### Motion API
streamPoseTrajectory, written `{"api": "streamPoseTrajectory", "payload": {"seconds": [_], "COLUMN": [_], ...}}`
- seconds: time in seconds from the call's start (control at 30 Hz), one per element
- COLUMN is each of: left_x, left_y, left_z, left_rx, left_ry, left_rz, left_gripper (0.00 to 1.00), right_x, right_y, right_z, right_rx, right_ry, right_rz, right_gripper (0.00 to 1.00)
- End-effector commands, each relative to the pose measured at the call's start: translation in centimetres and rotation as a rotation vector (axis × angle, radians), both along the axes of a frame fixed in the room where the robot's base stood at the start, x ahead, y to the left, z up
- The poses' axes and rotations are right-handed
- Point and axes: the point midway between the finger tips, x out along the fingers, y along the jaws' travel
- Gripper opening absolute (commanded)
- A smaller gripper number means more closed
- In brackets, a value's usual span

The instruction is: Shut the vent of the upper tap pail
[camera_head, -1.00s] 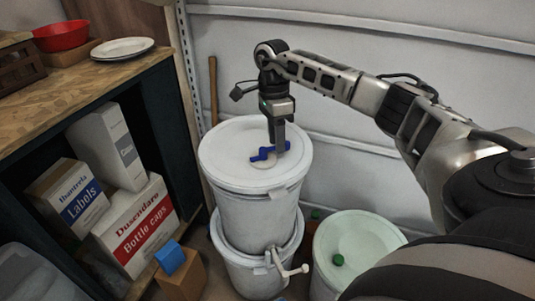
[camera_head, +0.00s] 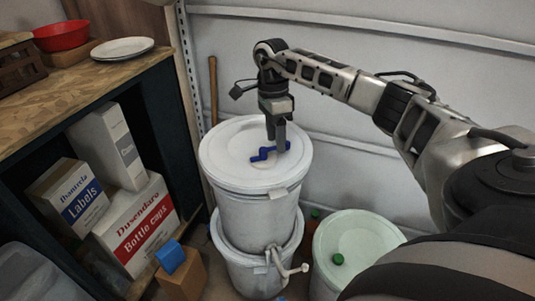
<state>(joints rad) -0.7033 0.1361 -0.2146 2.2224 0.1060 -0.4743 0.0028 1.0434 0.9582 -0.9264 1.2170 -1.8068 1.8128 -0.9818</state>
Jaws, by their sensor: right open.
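The upper tap pail (camera_head: 230,160) is white with a flat lid and stands on a second white pail (camera_head: 246,276). A blue vent handle (camera_head: 265,153) lies on the middle of its lid. My right gripper (camera_head: 279,146) points down over the lid, its jaws open, with the fingertips at the right end of the blue handle. I cannot tell whether they touch it. A pale tap (camera_head: 287,266) sticks out low at the front of the stack. My left gripper is not in view.
A pale green pail (camera_head: 365,236) with a green cap stands right of the stack. A shelf unit (camera_head: 120,82) with boxes is on the left. A cardboard box (camera_head: 182,277) with a blue item stands on the floor. A wall is close behind.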

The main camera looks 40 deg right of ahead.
Motion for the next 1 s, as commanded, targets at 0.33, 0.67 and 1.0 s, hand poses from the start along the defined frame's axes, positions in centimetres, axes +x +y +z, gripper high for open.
{"api": "streamPoseTrajectory", "payload": {"seconds": [0.33,0.67,1.0], "left_x": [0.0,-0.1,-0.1], "left_y": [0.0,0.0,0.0], "left_z": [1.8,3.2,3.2], "left_rx": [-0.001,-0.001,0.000], "left_ry": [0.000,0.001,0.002], "left_rz": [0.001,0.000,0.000], "left_gripper": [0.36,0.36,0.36], "right_x": [0.5,1.0,1.0], "right_y": [-0.2,-0.4,-0.4], "right_z": [2.3,4.1,4.2], "right_rx": [-0.001,0.000,0.000], "right_ry": [-0.001,0.000,0.000], "right_rz": [-0.001,0.001,0.001], "right_gripper": [0.54,0.54,0.54]}}
